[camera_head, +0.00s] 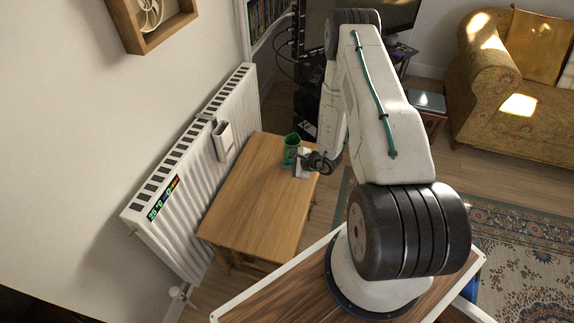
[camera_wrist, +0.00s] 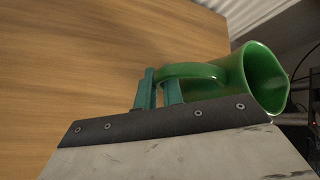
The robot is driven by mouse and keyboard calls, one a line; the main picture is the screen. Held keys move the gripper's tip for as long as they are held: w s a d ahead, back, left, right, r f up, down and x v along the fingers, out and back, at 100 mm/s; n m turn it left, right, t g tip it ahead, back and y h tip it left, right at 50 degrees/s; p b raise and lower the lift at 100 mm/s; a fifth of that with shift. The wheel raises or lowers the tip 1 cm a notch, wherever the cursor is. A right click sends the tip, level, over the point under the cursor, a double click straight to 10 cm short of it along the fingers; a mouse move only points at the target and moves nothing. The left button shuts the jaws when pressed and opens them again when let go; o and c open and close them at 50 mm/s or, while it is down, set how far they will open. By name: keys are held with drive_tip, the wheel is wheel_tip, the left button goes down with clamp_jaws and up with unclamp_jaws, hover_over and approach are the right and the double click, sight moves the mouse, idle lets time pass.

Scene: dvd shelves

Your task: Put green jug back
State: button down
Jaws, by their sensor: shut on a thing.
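The green jug (camera_head: 292,148) is at the far end of the small wooden table (camera_head: 258,192) in the head view. In the wrist view the green jug (camera_wrist: 240,78) shows its handle towards my gripper and its open mouth to the right. My gripper (camera_wrist: 158,92) has its teal fingers closed on the jug's handle. In the head view my gripper (camera_head: 299,162) is beside the jug, partly hidden by my own wrist. The jug appears upright over the table top. I cannot tell whether its base touches the wood.
A white radiator (camera_head: 190,165) runs along the wall left of the table. A black cabinet (camera_head: 306,115) stands beyond the table. A patterned sofa (camera_head: 490,85) and a side table (camera_head: 430,112) are at the right. The near part of the wooden table is clear.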

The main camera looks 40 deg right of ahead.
drive_tip(key=shift+f, duration=0.1)
drive_tip(key=c, duration=1.5)
unclamp_jaws()
